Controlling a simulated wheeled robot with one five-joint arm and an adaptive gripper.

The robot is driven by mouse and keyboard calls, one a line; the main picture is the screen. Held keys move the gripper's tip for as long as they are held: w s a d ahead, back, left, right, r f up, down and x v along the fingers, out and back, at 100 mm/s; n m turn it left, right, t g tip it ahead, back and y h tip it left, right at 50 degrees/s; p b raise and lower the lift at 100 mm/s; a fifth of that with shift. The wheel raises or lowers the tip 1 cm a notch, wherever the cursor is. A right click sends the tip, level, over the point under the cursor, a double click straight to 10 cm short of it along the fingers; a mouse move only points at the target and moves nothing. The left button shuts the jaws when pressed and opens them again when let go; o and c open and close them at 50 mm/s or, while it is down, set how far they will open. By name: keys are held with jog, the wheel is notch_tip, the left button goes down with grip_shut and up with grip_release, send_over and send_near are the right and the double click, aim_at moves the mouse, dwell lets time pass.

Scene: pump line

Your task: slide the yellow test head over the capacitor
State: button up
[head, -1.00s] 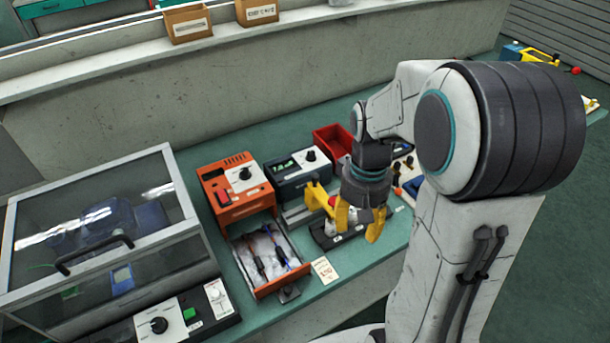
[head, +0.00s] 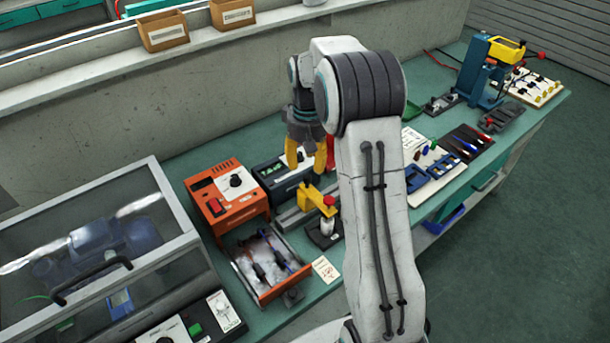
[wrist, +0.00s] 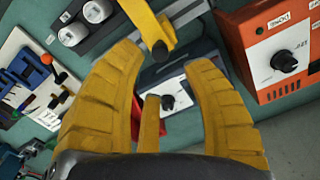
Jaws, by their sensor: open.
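The yellow test head (head: 317,197) has a red knob and stands behind the dark base in the middle of the bench. A silver capacitor (head: 326,226) stands upright on that base, just below the test head's end in the head view. I cannot tell whether the two are exactly lined up. My gripper (head: 306,158) is open and empty, behind and above the test head, near the dark meter box. In the wrist view, a yellow arm (wrist: 146,18) with a black tip is just ahead of the open fingers, apparently apart from them. Two silver round tops show beside it.
An orange tester (head: 226,196) with an open drawer (head: 262,268) stands left of the test head. The dark meter box (head: 276,171) is behind. A lidded clear enclosure (head: 95,245) fills the left. Blue holders and tools lie on the bench right of my arm.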

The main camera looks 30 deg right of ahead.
aim_at(307, 175)
jog(key=shift+f, duration=2.75)
grip_shut()
